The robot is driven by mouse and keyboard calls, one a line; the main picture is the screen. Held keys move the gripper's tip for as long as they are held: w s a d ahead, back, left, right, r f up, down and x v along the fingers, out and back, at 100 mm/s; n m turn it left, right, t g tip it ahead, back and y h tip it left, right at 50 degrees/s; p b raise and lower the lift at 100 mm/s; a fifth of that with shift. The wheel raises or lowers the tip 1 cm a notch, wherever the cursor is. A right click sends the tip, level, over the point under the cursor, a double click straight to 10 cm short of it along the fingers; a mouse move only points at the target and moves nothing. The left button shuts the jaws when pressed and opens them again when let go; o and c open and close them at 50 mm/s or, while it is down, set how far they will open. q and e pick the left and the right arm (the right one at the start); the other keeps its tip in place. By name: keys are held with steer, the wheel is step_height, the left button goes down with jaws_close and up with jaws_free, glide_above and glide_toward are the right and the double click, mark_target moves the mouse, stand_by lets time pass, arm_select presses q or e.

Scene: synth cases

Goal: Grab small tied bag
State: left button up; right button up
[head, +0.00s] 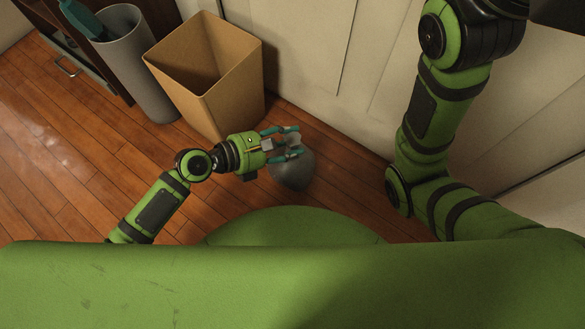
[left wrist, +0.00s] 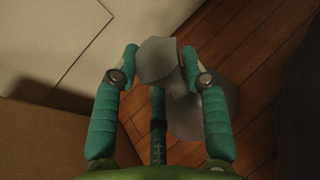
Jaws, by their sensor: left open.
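A small grey tied bag (head: 291,170) sits on the wooden floor near the white panelled wall. My left gripper (head: 291,142) is open at the top of the bag, with its teal fingers around the tied neck. In the left wrist view, the bag's pale grey top (left wrist: 157,60) lies between the fingertips of my left gripper (left wrist: 160,62). The darker grey body of the bag (left wrist: 205,107) shows below, partly hidden by the right finger. Whether the fingers touch the bag is not clear. My right gripper is not in view; only the right arm shows.
An open, empty-looking cardboard bin (head: 207,75) stands just left of the bag against the wall. A grey cylindrical bin (head: 137,62) stands further left, beside a dark cabinet (head: 75,45) with a metal handle. The wooden floor (head: 50,150) at left is clear.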

arm_select(q)
steer(key=shift+w+d+f, duration=0.2)
steer(key=shift+d+f, duration=0.05)
steer(key=shift+d, duration=0.15)
jaws_close()
steer(key=shift+r, duration=0.1)
